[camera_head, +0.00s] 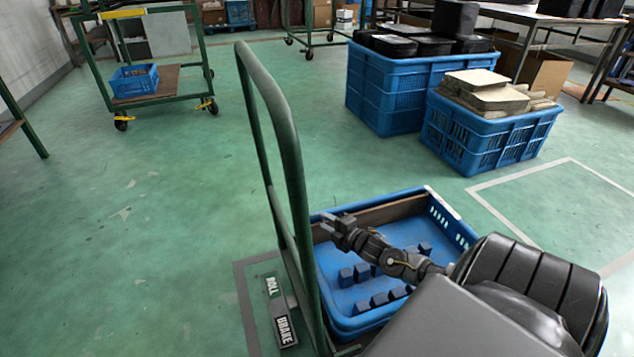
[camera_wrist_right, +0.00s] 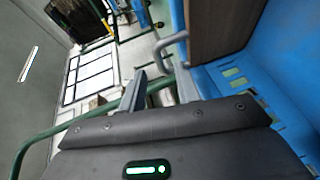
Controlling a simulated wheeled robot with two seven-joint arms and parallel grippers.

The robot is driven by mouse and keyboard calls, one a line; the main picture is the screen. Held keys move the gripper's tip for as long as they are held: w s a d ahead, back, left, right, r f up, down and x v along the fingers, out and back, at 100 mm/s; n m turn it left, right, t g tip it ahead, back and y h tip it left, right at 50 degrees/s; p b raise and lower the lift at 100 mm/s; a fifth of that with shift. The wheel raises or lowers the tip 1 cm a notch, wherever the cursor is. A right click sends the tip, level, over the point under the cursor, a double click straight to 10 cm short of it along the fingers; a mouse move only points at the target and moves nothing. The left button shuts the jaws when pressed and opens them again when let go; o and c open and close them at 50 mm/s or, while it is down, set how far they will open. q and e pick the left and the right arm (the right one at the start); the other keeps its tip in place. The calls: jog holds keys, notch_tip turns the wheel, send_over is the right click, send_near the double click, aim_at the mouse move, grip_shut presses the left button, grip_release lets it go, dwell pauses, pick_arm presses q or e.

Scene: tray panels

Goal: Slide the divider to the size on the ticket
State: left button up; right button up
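In the head view a blue tray (camera_head: 345,323) stands on a green cart, with rows of small blue blocks (camera_head: 378,300) on its floor. A brown panel (camera_head: 400,208), which looks like the divider, stands across its far end; it also shows in the wrist view (camera_wrist_right: 222,28). My right gripper (camera_head: 337,228) is over the tray's left side, near the panel's left end. In the wrist view its fingers (camera_wrist_right: 160,90) are apart with nothing between them. No readable ticket shows; a pale strip (camera_head: 443,203) lies on the tray's right rim. My left gripper is out of view.
The cart's tall green handle (camera_head: 285,140) rises just left of the tray. A grey hooked bar (camera_wrist_right: 168,45) is near the fingers in the wrist view. Blue crates (camera_head: 490,140) stand beyond.

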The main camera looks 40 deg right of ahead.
jog(key=shift+s+r+p, duration=0.15)
jog(key=shift+s+p, duration=0.05)
jog(key=shift+s, duration=0.6)
jog(key=shift+s+r+p, duration=0.1)
jog(key=shift+s+p, duration=0.1)
jog(key=shift+s, duration=0.6)
